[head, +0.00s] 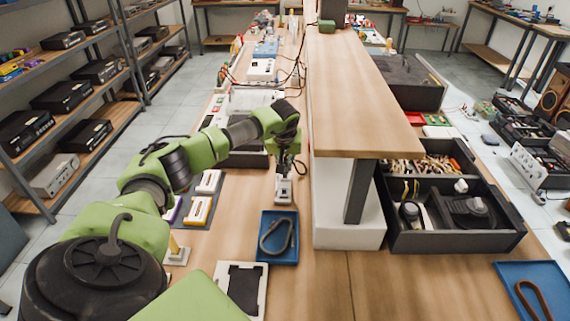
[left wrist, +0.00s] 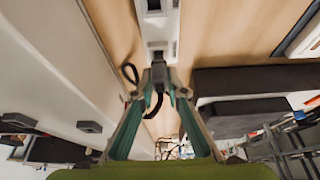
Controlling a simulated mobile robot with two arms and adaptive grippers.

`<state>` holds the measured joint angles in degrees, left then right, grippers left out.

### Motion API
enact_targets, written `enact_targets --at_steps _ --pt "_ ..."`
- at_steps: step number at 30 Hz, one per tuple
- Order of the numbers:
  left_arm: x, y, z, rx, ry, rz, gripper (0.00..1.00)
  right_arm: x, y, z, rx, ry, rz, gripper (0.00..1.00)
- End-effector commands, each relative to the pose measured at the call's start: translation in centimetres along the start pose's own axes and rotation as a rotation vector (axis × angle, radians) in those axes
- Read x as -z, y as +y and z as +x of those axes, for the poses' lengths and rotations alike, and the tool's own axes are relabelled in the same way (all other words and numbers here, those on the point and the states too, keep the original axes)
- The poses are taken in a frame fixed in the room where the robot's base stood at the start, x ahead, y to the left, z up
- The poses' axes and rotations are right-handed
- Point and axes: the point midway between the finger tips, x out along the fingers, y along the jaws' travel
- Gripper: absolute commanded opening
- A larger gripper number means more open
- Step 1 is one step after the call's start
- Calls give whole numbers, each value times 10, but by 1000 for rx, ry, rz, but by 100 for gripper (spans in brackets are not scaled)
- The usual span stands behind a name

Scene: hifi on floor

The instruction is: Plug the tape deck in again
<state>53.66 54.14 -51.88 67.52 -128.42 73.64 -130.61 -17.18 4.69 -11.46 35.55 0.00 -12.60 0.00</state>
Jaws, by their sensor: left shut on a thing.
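My left gripper (head: 287,164) reaches over the wooden bench and points down at a white socket block (head: 284,190). In the left wrist view my left gripper (left wrist: 158,88) is shut on a black plug (left wrist: 158,72), with its dark cord (left wrist: 154,104) curving back between the fingers. The socket block also shows there (left wrist: 158,24), just beyond the plug. I cannot tell whether the plug touches it or is in it. Which device is the tape deck I cannot tell; a dark device on the bench is partly hidden behind my arm. My right gripper is out of view.
A blue tray (head: 264,255) with a coiled strap lies in front of the socket block. A raised wooden shelf (head: 360,90) stands close on the right. A dark compartment box (head: 455,244) is further right. White items (head: 200,210) lie left, below my arm.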

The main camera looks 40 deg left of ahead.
Motion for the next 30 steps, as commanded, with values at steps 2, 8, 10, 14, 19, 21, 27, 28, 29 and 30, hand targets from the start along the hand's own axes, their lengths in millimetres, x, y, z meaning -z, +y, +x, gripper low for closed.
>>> enact_targets --at_steps 2,8,10,14,19,21,27,28,29,30 --pt "0 0 1 -1 0 0 0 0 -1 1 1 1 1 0" --pt "-1 0 3 0 0 0 0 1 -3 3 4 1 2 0" --pt "-2 0 4 0 0 -1 0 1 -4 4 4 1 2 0" --pt "-2 0 6 0 0 -1 0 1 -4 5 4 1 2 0" --pt "-3 0 8 0 0 -1 0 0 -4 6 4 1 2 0" --pt "-3 0 8 0 0 -1 0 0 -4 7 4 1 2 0" --pt "-4 0 10 0 0 -1 0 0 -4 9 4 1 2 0" --pt "-4 0 11 0 0 -1 0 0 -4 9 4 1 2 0" --pt "-4 0 11 0 0 -1 0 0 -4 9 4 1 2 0" --pt "-4 0 12 0 0 -1 0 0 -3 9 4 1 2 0"
